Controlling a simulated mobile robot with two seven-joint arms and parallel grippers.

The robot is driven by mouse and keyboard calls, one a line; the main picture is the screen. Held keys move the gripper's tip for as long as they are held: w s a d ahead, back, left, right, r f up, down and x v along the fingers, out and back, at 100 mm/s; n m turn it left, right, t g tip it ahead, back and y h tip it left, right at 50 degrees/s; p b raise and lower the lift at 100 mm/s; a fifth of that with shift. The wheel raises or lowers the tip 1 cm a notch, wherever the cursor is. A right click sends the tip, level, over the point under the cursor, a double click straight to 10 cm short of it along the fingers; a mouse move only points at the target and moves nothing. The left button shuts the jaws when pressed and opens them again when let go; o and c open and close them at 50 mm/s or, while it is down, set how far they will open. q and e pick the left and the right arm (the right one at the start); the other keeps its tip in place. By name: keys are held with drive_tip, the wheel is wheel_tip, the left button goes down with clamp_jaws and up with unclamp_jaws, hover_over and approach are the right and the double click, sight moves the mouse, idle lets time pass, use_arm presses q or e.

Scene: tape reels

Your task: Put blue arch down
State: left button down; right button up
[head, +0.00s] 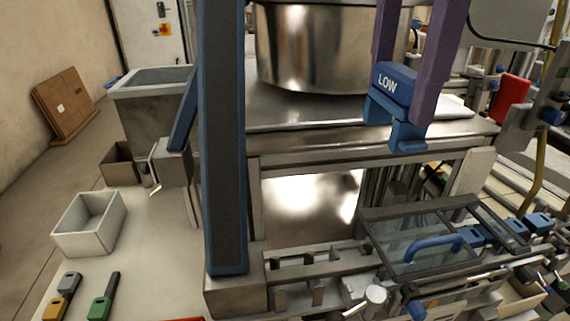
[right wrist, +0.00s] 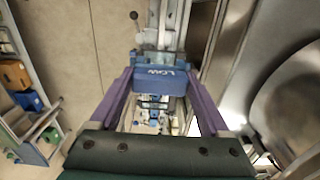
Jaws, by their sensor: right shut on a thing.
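The blue arch (head: 393,86) has the word LOW in white on its face and two short legs pointing down. My right gripper (head: 400,100) has purple fingers and is shut on the arch, one finger at each side. In the head view the arch appears in front of the metal bench edge, below the big steel drum; I cannot see it resting on anything. In the right wrist view the arch (right wrist: 160,79) sits level between the fingertips, with machinery seen beyond it. My left gripper is not in view.
A large steel drum (head: 315,45) stands on the metal bench (head: 290,112). A glass-lidded unit (head: 400,245) with a blue handle lies below. A tall blue post (head: 225,150) rises on the left. A pale open box (head: 90,225) and several coloured tools lie at left.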

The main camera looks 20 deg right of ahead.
drive_tip(key=shift+f+p, duration=0.7)
drive_tip(key=shift+f, duration=8.85)
drive_tip(key=shift+f, duration=0.1)
drive_tip(key=shift+f, duration=0.5)
drive_tip(key=o, duration=1.4)
